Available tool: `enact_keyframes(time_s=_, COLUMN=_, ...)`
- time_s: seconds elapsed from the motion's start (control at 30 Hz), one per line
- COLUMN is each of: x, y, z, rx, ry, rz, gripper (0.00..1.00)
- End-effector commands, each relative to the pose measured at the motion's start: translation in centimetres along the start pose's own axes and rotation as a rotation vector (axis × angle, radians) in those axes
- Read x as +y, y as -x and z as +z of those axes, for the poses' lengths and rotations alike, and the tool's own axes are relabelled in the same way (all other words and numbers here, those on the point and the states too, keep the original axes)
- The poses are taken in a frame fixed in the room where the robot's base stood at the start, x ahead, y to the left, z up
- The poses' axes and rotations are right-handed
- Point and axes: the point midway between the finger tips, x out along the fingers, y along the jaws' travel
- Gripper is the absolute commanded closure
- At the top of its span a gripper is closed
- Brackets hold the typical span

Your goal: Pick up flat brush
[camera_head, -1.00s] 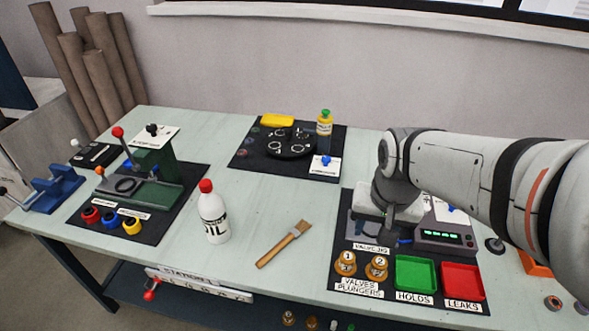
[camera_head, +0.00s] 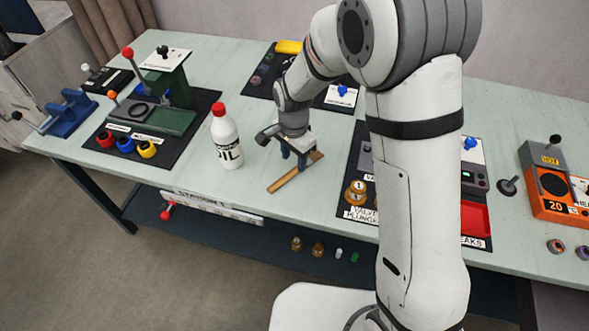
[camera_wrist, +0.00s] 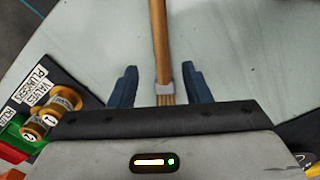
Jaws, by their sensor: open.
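The flat brush (camera_head: 290,177) lies on the pale green table, its wooden handle pointing toward the front left. My gripper (camera_head: 293,160) is above the brush, pointing down, and hides part of it in the head view. In the wrist view the brush handle (camera_wrist: 158,45) runs down between the two dark blue fingers of my gripper (camera_wrist: 159,88). The fingers are apart, one on each side of the brush, with gaps on both sides. The bristle end is partly hidden by the gripper body.
A white oil bottle with a red cap (camera_head: 226,140) stands left of the brush. Brass valve plungers (camera_head: 355,192) on a black mat are to the right. A green press (camera_head: 165,105) stands at the left. The table in front of the bottle is clear.

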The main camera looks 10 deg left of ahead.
Motion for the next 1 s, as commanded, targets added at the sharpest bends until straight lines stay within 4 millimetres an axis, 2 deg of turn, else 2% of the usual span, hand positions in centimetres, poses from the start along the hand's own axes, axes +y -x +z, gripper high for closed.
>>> enact_keyframes(time_s=0.3, x=-0.3, y=-4.3, z=-0.8, rx=-0.001, ry=0.000, rz=0.003, gripper=0.56)
enact_keyframes(time_s=0.6, x=-0.3, y=-4.8, z=-0.9, rx=0.000, ry=0.000, rz=0.000, gripper=0.56)
enact_keyframes(time_s=1.0, x=-0.2, y=-4.8, z=-0.9, rx=0.000, ry=-0.001, rz=0.000, gripper=0.88)
